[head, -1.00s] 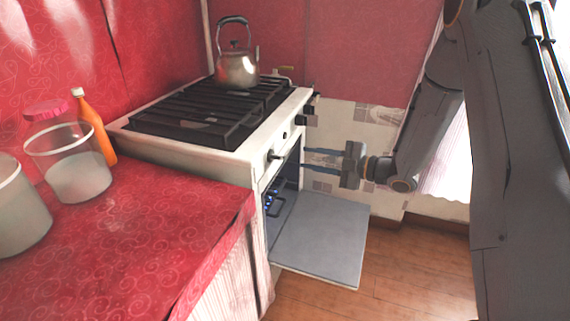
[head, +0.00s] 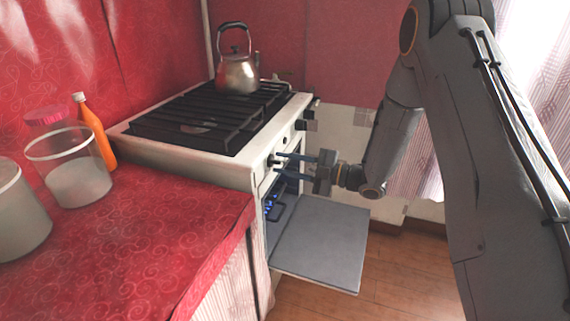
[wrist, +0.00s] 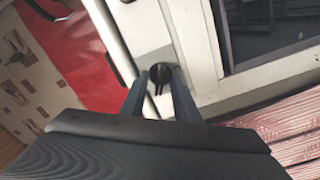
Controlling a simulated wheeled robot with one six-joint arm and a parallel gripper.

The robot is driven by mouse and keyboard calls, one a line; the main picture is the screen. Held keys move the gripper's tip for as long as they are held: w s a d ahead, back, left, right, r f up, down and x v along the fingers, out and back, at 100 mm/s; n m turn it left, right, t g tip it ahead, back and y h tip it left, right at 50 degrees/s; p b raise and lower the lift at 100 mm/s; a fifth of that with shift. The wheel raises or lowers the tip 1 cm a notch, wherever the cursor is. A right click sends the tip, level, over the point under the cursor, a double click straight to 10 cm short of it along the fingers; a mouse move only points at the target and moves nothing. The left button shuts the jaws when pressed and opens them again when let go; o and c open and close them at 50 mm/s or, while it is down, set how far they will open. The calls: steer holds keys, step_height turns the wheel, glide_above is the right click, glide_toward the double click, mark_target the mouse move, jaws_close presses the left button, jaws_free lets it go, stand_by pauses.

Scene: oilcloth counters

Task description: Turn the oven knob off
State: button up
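The stove (head: 170,147) is white, with its oven door (head: 320,245) hanging open and a blue glow inside the oven. A dark round knob (head: 272,160) sits at the near end of the stove's front panel; it also shows in the wrist view (wrist: 160,73), with a narrow dark grip bar on it. My gripper (head: 282,163) is level with this knob and points at it from the right. In the wrist view my gripper's fingers (wrist: 160,92) are apart, one on either side of the knob. I cannot tell whether they touch it.
More dark knobs (head: 308,125) sit farther along the panel. A metal kettle (head: 238,74) stands on the black grates (head: 190,128). The red counter (head: 130,240) at left holds an orange bottle (head: 94,132) and clear containers (head: 75,175). The open door juts out below my gripper.

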jaws_close()
steer(key=shift+m, duration=0.3)
steer(key=m+p, duration=0.2)
steer(key=m, duration=0.3)
steer(key=m+p, duration=0.1)
steer(key=m, duration=0.5)
stand_by(0.4)
steer(key=shift+m, duration=0.3)
jaws_free()
